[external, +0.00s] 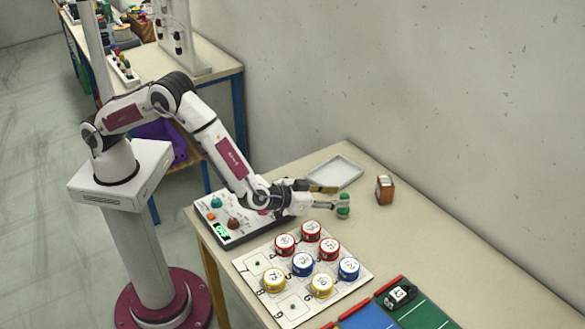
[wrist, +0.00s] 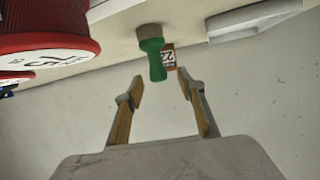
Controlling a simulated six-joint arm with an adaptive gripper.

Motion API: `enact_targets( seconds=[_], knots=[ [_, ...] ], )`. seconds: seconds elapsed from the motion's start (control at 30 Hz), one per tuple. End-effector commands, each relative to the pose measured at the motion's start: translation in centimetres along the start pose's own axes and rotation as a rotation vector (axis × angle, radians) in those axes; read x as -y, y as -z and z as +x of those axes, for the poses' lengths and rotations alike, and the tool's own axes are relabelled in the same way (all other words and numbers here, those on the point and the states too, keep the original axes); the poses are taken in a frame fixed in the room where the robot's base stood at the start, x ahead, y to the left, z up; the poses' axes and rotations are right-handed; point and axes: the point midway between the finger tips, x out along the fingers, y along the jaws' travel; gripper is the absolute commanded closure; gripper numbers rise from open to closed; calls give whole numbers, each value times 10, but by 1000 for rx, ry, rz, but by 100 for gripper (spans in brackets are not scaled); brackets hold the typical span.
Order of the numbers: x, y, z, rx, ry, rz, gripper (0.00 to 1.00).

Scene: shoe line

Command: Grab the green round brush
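The green round brush (wrist: 152,48) stands on the table with its tan bristles against the tabletop and its green handle pointing away from it. The wrist view appears upside down, with the table along the top. In the external view the green brush (external: 343,206) is at the end of my gripper (external: 336,198). My gripper (wrist: 160,77) is open, its two fingers apart with nothing held. The handle's end shows in the gap at the fingertips in the wrist view. I cannot tell whether either finger touches it.
A brown box (external: 385,190) stands behind the brush, and a white tray (external: 335,172) lies near the wall. A white board (external: 262,266) with several red, blue and yellow round tins is in front of my gripper. A red tin (wrist: 45,38) is close in the wrist view.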

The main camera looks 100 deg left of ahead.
Motion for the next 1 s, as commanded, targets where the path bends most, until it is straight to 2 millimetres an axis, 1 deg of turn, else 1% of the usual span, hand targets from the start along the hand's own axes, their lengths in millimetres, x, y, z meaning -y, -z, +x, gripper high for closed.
enact_targets(
  seconds=[0.2, 0.4, 0.97, 1.0],
  knots=[
    [-2, 0, 22, -1, 2, -2, 61],
    [-3, 0, 34, -1, 0, -1, 61],
    [-2, 1, 36, -1, 0, -1, 61],
    [-2, 1, 36, -1, 0, -1, 71]
  ],
)
